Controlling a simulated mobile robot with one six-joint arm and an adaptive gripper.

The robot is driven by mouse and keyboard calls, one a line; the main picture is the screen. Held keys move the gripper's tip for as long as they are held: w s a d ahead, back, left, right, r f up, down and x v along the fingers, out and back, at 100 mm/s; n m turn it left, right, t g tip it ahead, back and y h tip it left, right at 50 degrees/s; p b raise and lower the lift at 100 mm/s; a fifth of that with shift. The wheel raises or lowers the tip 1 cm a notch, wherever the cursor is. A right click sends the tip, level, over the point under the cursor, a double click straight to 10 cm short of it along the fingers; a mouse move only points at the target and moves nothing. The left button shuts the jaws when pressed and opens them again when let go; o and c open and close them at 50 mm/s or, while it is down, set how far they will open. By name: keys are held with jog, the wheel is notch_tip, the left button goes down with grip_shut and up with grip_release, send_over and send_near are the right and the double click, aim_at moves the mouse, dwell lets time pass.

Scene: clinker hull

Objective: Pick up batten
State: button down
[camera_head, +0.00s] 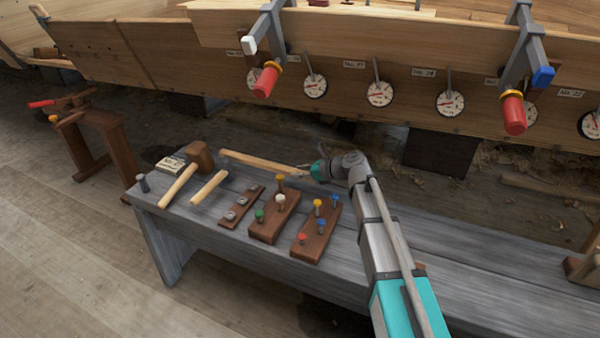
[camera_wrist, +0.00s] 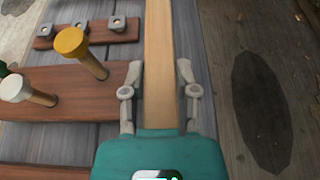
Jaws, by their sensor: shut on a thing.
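The batten (camera_head: 258,162) is a long, straight, light wooden strip along the far edge of the grey bench in the head view. It also shows in the wrist view (camera_wrist: 159,50), running up the middle from between the fingers. My gripper (camera_head: 308,170) is at the batten's right end, with its fingers on either side of it. In the wrist view my gripper (camera_wrist: 160,88) is shut on the batten. I cannot tell whether the batten touches the bench or is just above it.
The grey bench (camera_head: 465,265) holds a mallet (camera_head: 198,155), a short wooden strip (camera_head: 210,187), and wooden blocks with coloured pegs (camera_head: 275,217), close to the batten. The plank hull (camera_head: 410,70) with dials and red-handled clamps (camera_head: 514,112) stands behind. The bench's right part is mostly clear.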

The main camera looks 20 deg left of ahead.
jog(key=shift+r+p, duration=1.7)
jog(key=shift+r, duration=0.4)
notch_tip(320, 180, up, 5)
jog(key=p, duration=0.5)
jog(key=shift+a, duration=0.1)
